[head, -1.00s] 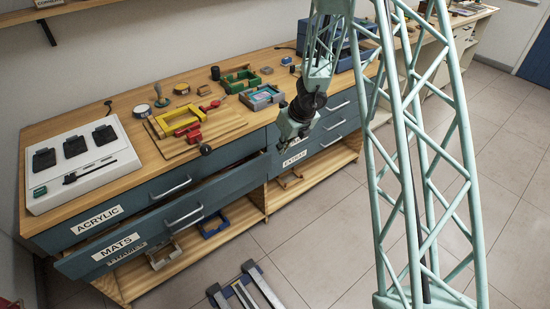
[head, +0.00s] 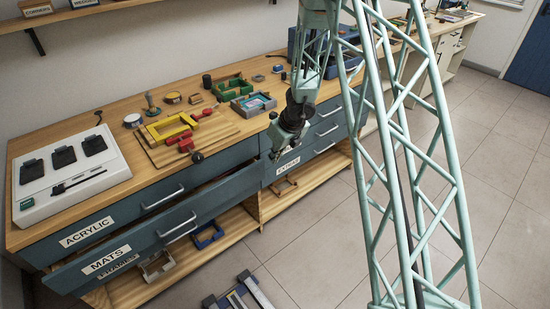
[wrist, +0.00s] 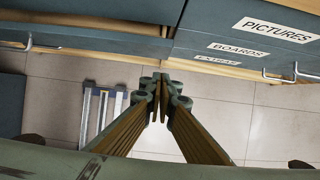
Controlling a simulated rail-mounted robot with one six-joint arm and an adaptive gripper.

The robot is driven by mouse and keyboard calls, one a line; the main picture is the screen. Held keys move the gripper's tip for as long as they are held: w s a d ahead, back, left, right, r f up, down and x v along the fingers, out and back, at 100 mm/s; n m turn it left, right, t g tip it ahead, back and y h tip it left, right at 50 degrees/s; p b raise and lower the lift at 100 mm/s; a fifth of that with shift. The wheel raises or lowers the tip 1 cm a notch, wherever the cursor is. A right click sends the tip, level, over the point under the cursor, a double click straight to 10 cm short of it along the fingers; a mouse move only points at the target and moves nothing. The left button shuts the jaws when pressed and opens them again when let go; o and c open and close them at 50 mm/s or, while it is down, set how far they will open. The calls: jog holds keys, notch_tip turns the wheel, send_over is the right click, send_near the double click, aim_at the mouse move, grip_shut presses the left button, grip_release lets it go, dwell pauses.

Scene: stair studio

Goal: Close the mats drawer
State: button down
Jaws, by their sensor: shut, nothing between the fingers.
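The mats drawer (head: 150,242) is a dark blue-grey front labelled MATS, standing pulled out below the ACRYLIC drawer (head: 120,222) in the head view. Its metal bar handle (head: 178,228) is on its front face. My gripper (head: 277,155) hangs near the right end of the open drawer, in front of the bench, with no clear contact visible. In the wrist view my gripper (wrist: 160,112) has its fingers together and holds nothing. A drawer edge with a handle (wrist: 30,44) shows at the upper left there; I cannot tell for certain which drawer it is.
The wooden bench top (head: 240,125) holds a white device (head: 70,175), a yellow frame (head: 170,127) and small trays. A lower shelf (head: 235,222) holds frames. A metal-railed item (head: 238,295) lies on the tiled floor. Drawers labelled PICTURES (wrist: 275,30) and BOARDS (wrist: 238,50) are shut.

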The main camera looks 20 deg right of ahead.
aim_at(261, 161)
jog(key=w+a+f, duration=0.2)
jog(key=w+f, duration=0.4)
jog(key=shift+a+f, duration=0.3)
jog(key=shift+f, duration=0.05)
dwell(0.5)
jog(key=shift+w, duration=0.1)
jog(key=shift+w, duration=0.1)
jog(key=shift+w+a+r+p, duration=0.1)
jog(key=shift+w+a+p, duration=0.2)
jog(key=shift+w+p, duration=0.5)
jog(key=shift+w+a+p, duration=0.2)
jog(key=shift+w+p, duration=0.1)
jog(key=shift+p, duration=0.35)
jog(key=shift+s+f+b, duration=0.2)
jog(key=shift+b, duration=0.1)
